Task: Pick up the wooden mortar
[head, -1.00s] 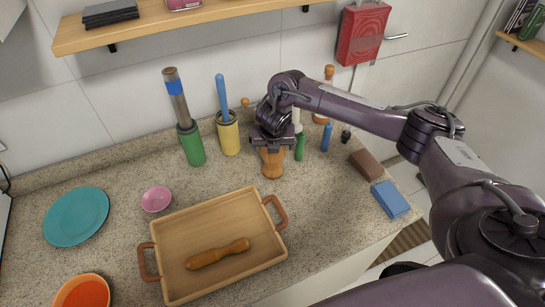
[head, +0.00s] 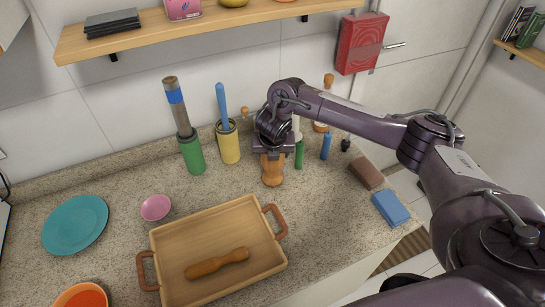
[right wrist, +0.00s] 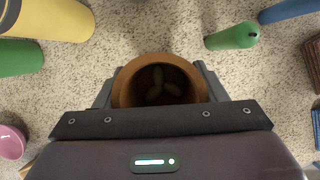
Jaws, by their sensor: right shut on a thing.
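The wooden mortar (head: 272,171) is an orange-brown, waisted cup standing upright on the speckled counter behind the tray's right end. My right gripper (head: 272,151) comes down from above and is shut on its upper part. In the right wrist view the mortar's round rim (right wrist: 127,85) sits between the two grey fingers (right wrist: 158,88), with a dark hollow inside. The mortar's base appears to rest on the counter. My left gripper is not in view.
A wooden tray (head: 182,236) holding a wooden pestle (head: 217,263) lies in front. Green (head: 192,155) and yellow (head: 229,145) holders stand left of the mortar. A green bottle (head: 299,155) and a blue one (head: 326,146) stand close on its right. A shelf (head: 200,32) hangs above.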

